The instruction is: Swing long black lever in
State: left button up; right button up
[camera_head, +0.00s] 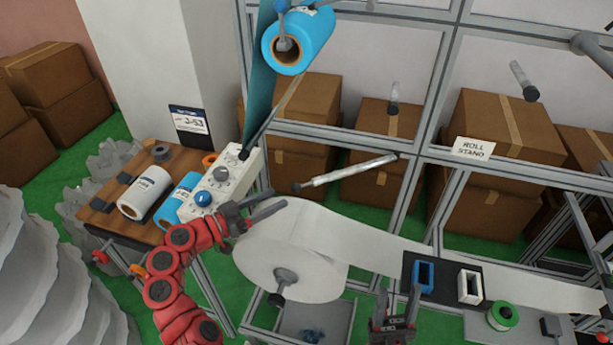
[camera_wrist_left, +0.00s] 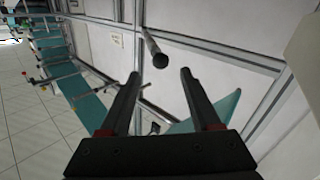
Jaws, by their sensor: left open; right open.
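The long black lever (camera_head: 272,118) is a thin dark rod in the head view. I cannot make out the lever in the left wrist view. My left gripper (camera_head: 277,204) is below and right of the control box, apart from the lever, just above the large white roll (camera_head: 290,245). Its fingers also show in the left wrist view (camera_wrist_left: 160,82), spread and empty. My right gripper (camera_head: 398,296) is open at the bottom centre.
A wooden table (camera_head: 110,197) at left carries a white roll (camera_head: 145,193) and a blue roll (camera_head: 180,200). A white bar (camera_head: 345,173) juts out right of the lever. A dark-tipped peg (camera_wrist_left: 154,48) appears beyond my left fingers. Frame posts stand behind.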

aim_at(298, 186)
pick_arm(q)
jog(key=p+x, duration=0.3)
jog(key=x, duration=0.7)
jog(key=shift+w+d, duration=0.25)
jog(key=shift+d, duration=0.05)
jog(key=shift+r, duration=0.1)
grip_shut()
jog(key=shift+a, duration=0.1)
